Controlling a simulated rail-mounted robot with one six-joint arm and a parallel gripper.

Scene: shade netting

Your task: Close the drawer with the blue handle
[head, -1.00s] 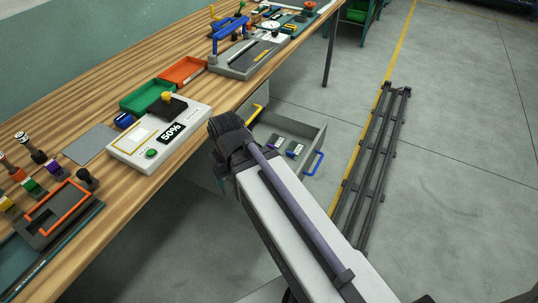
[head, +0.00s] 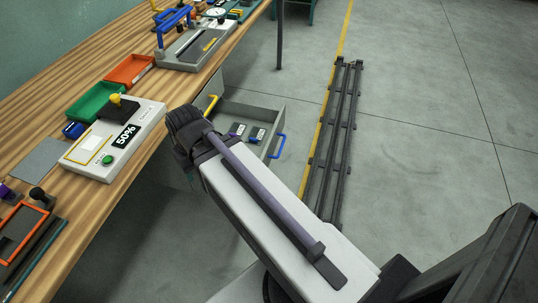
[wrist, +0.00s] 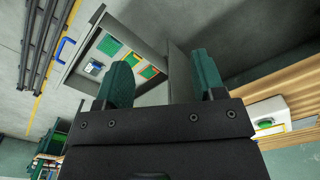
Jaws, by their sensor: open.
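The open drawer (head: 276,109) sticks out from under the workbench, with its blue handle (head: 277,146) on its front panel. Small items with labels lie inside. In the wrist view the drawer (wrist: 84,84) is at the upper left, and its blue handle (wrist: 64,50) is on its left side. My gripper (wrist: 160,78) is open, with two green fingers spread apart and nothing between them. It is apart from the blue handle, which lies left of the left finger in the picture.
The wooden workbench (head: 50,113) carries a white control box (head: 90,160), trays and tools. A dark rail (head: 335,145) lies on the floor to the right; floor between it and the drawer is clear.

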